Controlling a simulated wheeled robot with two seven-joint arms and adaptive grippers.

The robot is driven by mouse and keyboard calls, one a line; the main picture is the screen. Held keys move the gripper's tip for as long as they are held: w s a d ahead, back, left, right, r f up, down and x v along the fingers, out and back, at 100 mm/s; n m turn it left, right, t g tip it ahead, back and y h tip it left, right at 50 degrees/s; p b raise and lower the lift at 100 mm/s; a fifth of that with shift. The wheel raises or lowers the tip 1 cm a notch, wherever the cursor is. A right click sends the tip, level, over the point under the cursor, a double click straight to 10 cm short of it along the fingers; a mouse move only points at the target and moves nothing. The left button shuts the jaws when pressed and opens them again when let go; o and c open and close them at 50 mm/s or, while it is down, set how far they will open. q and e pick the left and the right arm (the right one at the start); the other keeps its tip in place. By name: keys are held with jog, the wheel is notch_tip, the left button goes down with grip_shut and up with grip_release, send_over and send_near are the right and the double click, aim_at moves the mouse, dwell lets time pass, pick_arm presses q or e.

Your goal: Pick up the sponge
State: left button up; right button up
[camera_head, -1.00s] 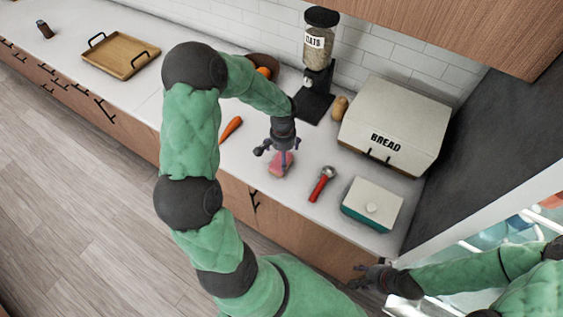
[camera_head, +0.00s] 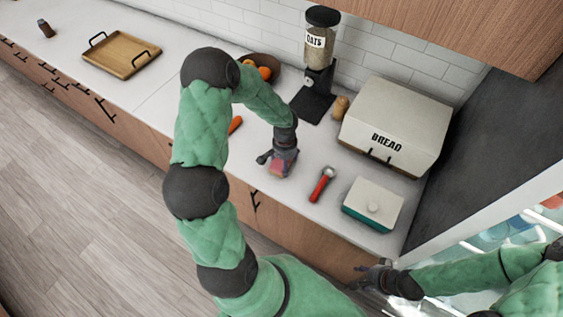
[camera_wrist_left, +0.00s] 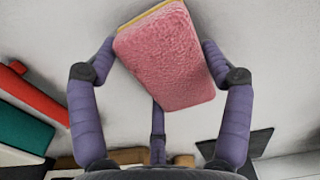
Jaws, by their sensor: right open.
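The sponge (camera_head: 277,171), pink with a thin yellow layer, is at the counter's front part, mostly under my left gripper (camera_head: 273,164). In the left wrist view the sponge (camera_wrist_left: 168,60) lies tilted between the purple fingers of my left gripper (camera_wrist_left: 161,50). A fingertip is right against or very close to each side of it. Whether they grip it cannot be told. My right gripper (camera_head: 368,276) is open and empty, low in front of the counter at the right, far from the sponge.
A red-handled scoop (camera_head: 322,184) and a teal box with a white lid (camera_head: 372,203) lie right of the sponge. A wooden tray (camera_head: 121,55) is far left on clear counter.

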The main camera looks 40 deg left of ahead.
dwell(0.4)
pick_arm(q)
jog(key=shift+r, duration=0.7)
jog(key=s+d+r, duration=0.3)
jog(key=r, duration=0.1)
jog(key=s+d+r, duration=0.3)
jog(key=s, duration=0.1)
jog(key=s+d+r, duration=0.3)
jog(key=r, duration=0.1)
jog(key=shift+s+d+r, duration=0.2)
jog(key=shift+d+r, duration=0.05)
jog(key=shift+r, duration=0.05)
